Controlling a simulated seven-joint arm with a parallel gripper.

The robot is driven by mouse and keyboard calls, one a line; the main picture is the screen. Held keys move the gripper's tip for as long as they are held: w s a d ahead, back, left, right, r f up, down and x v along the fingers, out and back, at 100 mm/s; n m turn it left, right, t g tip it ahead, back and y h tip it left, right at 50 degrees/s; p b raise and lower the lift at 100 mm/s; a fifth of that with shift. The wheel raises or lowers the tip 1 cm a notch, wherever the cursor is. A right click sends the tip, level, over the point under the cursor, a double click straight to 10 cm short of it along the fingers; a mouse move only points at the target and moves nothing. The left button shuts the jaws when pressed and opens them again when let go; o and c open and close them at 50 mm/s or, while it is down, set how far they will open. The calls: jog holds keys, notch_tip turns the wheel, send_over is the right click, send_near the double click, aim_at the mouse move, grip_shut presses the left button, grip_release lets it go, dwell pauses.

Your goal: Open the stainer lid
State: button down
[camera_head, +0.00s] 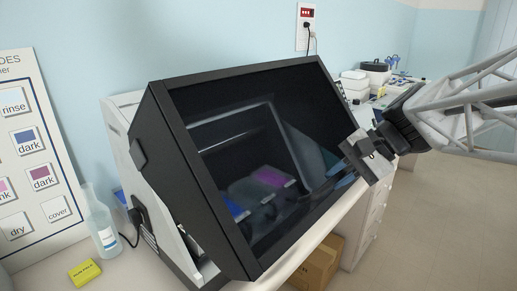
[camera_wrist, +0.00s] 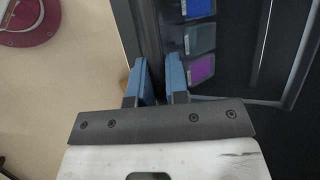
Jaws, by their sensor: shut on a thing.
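The stainer (camera_head: 164,218) stands on the bench with a pale body. Its large black-framed lid (camera_head: 235,145) has a dark glassy panel and slopes toward me. I cannot tell how far the lid stands open. My gripper (camera_head: 352,150) is at the lid's right edge. In the wrist view my gripper's blue fingers (camera_wrist: 158,66) straddle the dark bar of the lid's edge (camera_wrist: 149,22) and are shut on it. Blue, grey and purple coloured patches show through or in the panel in both views. The exact finger contact is hidden in the head view.
A sign board (camera_head: 38,150) leans at far left. A cardboard box (camera_head: 318,265) is below the bench. A red round stool seat (camera_wrist: 30,25) is on the floor.

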jog(key=w+a+r+g+h, duration=0.1)
jog(key=r, duration=1.1)
jog(key=w+a+r+g+h, duration=0.1)
jog(key=w+a+r, duration=0.1)
jog(key=r, duration=1.1)
jog(key=shift+w+a+r+m+h, duration=0.2)
jog(key=shift+r+m+h, duration=0.1)
jog(key=shift+m, duration=0.1)
jog(key=shift+f, duration=0.1)
jog(key=c, duration=1.1)
grip_release()
jog(key=shift+c, duration=0.2)
jog(key=v, duration=0.8)
jog(key=shift+f, duration=0.1)
